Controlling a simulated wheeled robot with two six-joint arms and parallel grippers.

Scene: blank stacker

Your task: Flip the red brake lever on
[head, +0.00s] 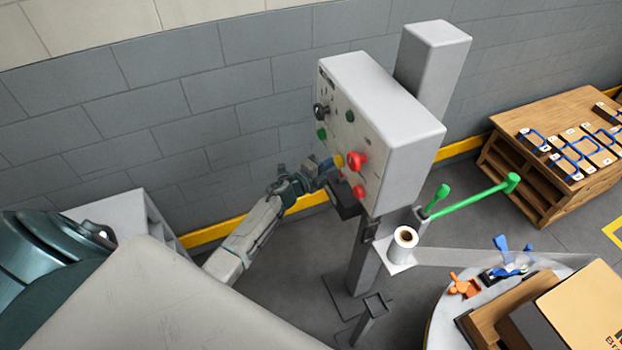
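A light grey control box (398,120) is mounted on a post. Its front face, seen at a steep angle, carries a large red knob-like part (357,161) and a smaller red part (358,191) lower down. I cannot tell which of these is the brake lever, or its position. My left gripper (330,172) is at the lower front of the box, close to the red parts and beside a yellow part (338,160). Its fingers are small and partly hidden, so contact and opening are unclear. My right gripper is not in view.
Other dark and green controls (321,134) sit on the panel. Two green levers (512,182) stick out beside the post, near a white roll (405,237). A round table (445,310) with a cardboard box is at lower right. A wooden bench (520,190) stands behind, right.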

